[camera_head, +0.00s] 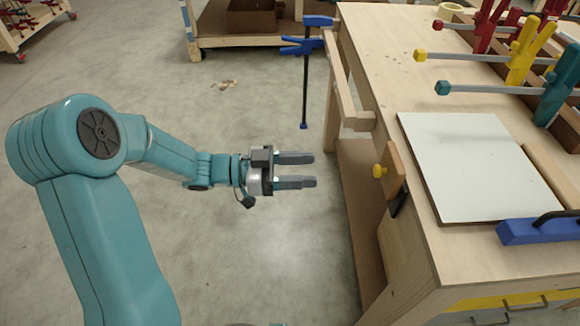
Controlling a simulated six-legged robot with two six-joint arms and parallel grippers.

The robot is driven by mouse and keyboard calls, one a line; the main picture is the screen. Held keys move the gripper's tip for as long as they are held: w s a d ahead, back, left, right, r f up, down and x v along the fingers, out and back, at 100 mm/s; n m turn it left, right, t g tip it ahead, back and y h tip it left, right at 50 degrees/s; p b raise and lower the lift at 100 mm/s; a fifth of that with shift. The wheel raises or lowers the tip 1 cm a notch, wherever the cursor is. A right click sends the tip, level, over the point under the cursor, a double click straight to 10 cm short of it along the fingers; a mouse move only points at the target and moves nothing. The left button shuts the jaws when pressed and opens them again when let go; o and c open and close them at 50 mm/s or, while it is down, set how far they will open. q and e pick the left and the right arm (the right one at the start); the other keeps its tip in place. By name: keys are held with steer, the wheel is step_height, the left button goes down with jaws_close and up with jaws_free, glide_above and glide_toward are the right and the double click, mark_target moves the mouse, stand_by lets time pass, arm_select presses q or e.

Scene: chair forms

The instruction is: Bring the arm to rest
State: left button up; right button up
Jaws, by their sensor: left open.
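My left arm (165,153) is teal and comes in from the left in the head view, reaching out to the right over the floor. Its gripper (312,171) is open and empty, with two grey fingers pointing right, one above the other in the picture. The fingertips are apart from the wooden workbench (385,50) to their right. My right gripper is not in view.
The bench carries a white board (475,165), a blue-handled tool (540,229) and red, yellow (522,50) and teal (555,88) clamps. A blue clamp (306,75) hangs at its left edge. The concrete floor (240,275) around the gripper is clear.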

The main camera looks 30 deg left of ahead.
arm_select(q)
steer(key=shift+v, duration=1.15)
steer(key=w+d+r+n+g+h+p, duration=0.1)
steer(key=w+d+n+p, duration=0.15)
steer(key=d+p, duration=0.65)
steer(key=d+f+n+y, duration=0.4)
steer(key=d+f+n, duration=0.1)
steer(key=d+f, duration=0.2)
steer(key=s+a+f+n+g+y+p, duration=0.2)
steer(key=s+f+n+g+y, duration=0.3)
steer(key=s+f, duration=1.1)
steer(key=s+a+g+y, duration=0.1)
steer(key=g+y, duration=0.2)
steer(key=shift+s+a+f+n+g, duration=0.15)
steer(key=shift+a+f+n+g, duration=0.1)
steer(key=shift+n+g, duration=0.1)
